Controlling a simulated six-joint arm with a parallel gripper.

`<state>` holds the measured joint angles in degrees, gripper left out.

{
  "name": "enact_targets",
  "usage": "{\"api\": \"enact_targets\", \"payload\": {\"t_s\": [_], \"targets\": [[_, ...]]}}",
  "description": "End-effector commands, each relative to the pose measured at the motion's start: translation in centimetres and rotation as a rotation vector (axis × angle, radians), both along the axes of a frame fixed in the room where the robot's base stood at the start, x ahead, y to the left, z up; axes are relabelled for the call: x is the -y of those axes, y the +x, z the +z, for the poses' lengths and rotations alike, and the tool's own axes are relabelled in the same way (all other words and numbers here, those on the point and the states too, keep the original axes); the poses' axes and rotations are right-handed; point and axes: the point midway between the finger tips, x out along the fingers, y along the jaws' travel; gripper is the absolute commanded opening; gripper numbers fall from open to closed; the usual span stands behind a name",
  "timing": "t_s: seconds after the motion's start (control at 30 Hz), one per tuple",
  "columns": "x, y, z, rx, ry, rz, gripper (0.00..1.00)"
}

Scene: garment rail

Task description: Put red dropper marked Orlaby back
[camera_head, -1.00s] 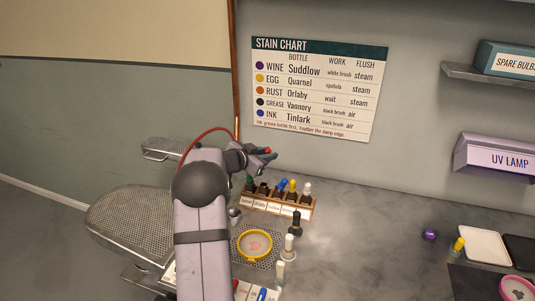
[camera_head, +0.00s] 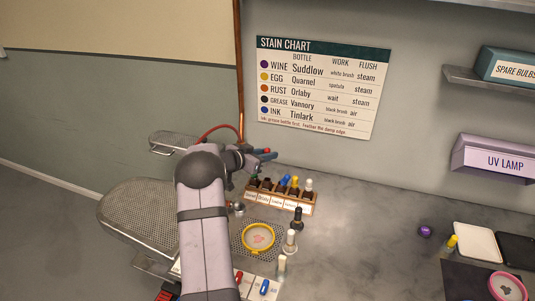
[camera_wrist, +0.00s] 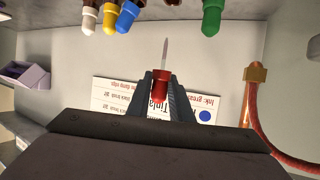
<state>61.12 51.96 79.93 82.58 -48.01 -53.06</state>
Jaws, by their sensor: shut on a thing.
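My gripper (camera_head: 262,154) is shut on the red dropper (camera_wrist: 160,85), whose thin glass tube (camera_wrist: 165,54) points away from the jaws in the wrist view. In the head view the red dropper (camera_head: 267,150) shows as a small red spot at the fingertips, above and behind the left part of the wooden bottle rack (camera_head: 294,206). The rack holds a row of bottles with green (camera_head: 253,178), blue (camera_head: 284,181), yellow (camera_head: 295,182) and white (camera_head: 308,184) tops. Dark bottles (camera_head: 266,184) between green and blue show no coloured top. The rack labels are too small to read surely.
A dark bottle (camera_head: 298,217) and white-topped bottles (camera_head: 290,241) stand in front of the rack. A yellow-rimmed round hoop (camera_head: 258,238) lies on a perforated plate. The stain chart (camera_head: 318,88) hangs behind.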

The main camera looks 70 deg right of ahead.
Motion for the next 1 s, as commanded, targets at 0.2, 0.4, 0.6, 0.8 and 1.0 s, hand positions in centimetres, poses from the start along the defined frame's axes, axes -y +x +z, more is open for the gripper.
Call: {"api": "enact_targets", "payload": {"t_s": [0.2,0.4,0.6,0.8,1.0], "targets": [[0.0,0.0,-1.4,0.0,0.0,0.0,0.0],[0.0,0.0,-2.8,0.001,-0.001,0.001,0.0],[0.0,0.0,-3.9,0.001,-0.001,0.001,0.0],[0.0,0.0,-4.2,0.002,0.0,0.001,0.0],[0.0,0.0,-4.2,0.002,0.0,0.001,0.0]]}}
